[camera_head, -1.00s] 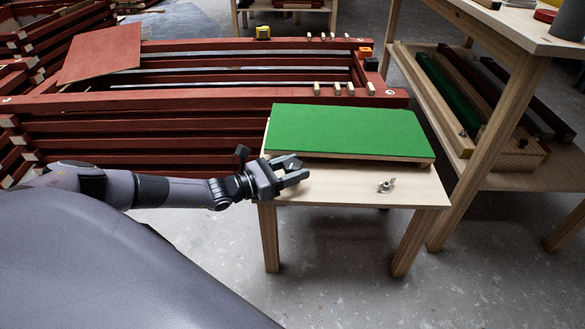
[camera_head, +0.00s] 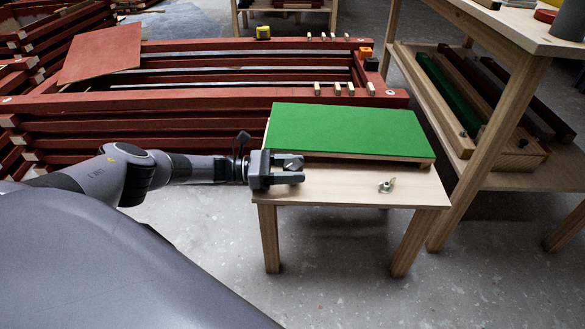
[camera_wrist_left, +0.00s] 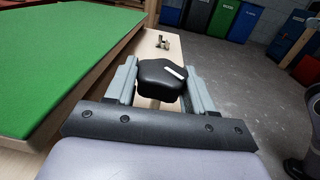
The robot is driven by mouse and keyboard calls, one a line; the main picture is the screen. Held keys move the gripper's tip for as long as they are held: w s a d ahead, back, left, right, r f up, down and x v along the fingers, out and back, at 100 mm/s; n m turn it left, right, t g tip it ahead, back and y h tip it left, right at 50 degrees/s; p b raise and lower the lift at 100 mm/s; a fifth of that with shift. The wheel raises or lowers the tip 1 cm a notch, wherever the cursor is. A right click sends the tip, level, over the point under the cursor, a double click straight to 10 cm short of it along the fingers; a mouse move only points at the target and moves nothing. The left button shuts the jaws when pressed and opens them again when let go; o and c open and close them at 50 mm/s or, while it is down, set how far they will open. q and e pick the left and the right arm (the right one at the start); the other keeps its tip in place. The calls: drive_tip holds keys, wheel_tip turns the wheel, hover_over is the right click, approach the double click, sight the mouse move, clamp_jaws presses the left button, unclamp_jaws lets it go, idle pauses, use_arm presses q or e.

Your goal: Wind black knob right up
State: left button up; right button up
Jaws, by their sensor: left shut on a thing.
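In the head view my left gripper (camera_head: 292,170) is over the left end of the small wooden table (camera_head: 335,190), in front of the green board. My right gripper is not in view.
A green board (camera_head: 345,131) lies on the table just behind the gripper. A metal wing nut (camera_head: 386,186) stands to its right on bare wood. Stacked red battens (camera_head: 150,128) lie behind, and a wooden shelf (camera_head: 480,130) stands at the right.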

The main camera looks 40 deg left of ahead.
use_arm(q)
drive_tip(key=shift+m+g, duration=0.3)
drive_tip(key=shift+g, duration=0.1)
drive_tip(key=o, duration=1)
drive_tip(key=shift+c, duration=0.2)
drive_tip(key=shift+v, duration=3.6)
drive_tip(key=shift+f, duration=0.1)
